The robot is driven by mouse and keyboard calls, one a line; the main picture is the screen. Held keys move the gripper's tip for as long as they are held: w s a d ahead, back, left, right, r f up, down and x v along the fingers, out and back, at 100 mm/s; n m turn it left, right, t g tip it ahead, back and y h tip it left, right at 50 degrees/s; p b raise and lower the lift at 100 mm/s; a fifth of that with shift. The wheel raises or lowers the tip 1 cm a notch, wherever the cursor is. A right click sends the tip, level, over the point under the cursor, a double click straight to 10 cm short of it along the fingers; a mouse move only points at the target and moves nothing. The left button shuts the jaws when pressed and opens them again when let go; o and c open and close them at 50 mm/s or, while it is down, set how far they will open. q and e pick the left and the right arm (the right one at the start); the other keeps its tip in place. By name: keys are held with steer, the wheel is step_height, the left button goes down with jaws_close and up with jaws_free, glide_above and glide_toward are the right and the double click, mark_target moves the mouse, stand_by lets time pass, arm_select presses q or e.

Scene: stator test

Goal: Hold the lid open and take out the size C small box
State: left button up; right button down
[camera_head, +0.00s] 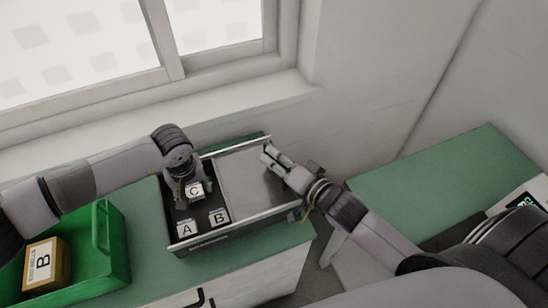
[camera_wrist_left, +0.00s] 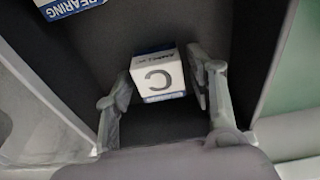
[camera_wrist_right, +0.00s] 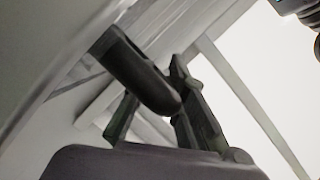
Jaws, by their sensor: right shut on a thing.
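The size C small box (camera_head: 195,190) is a white box marked C inside the dark open case (camera_head: 240,226). My left gripper (camera_head: 186,182) points down over it. In the left wrist view the C box (camera_wrist_left: 160,78) sits between the spread fingers, close to the left one, with a gap at the right one. The metal lid (camera_head: 245,180) covers the right part of the case. My right gripper (camera_head: 272,160) is at the lid's right side. In the right wrist view it is shut on a dark rounded handle (camera_wrist_right: 138,70).
White boxes A (camera_head: 186,230) and B (camera_head: 218,217) stand near the front of the case. A green bin (camera_head: 115,250) at left holds a brown box marked B (camera_head: 42,265). A green-topped table (camera_head: 440,195) is at right. A window and wall are behind.

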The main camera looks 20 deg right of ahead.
arm_select(q)
steer(key=c, duration=0.6)
steer(key=shift+a+r, duration=0.85)
steer(key=shift+r, duration=1.35)
steer(key=shift+a+r, duration=0.8)
steer(key=shift+r, duration=1.45)
steer(key=shift+a+r, duration=0.85)
steer(key=shift+r, duration=1.35)
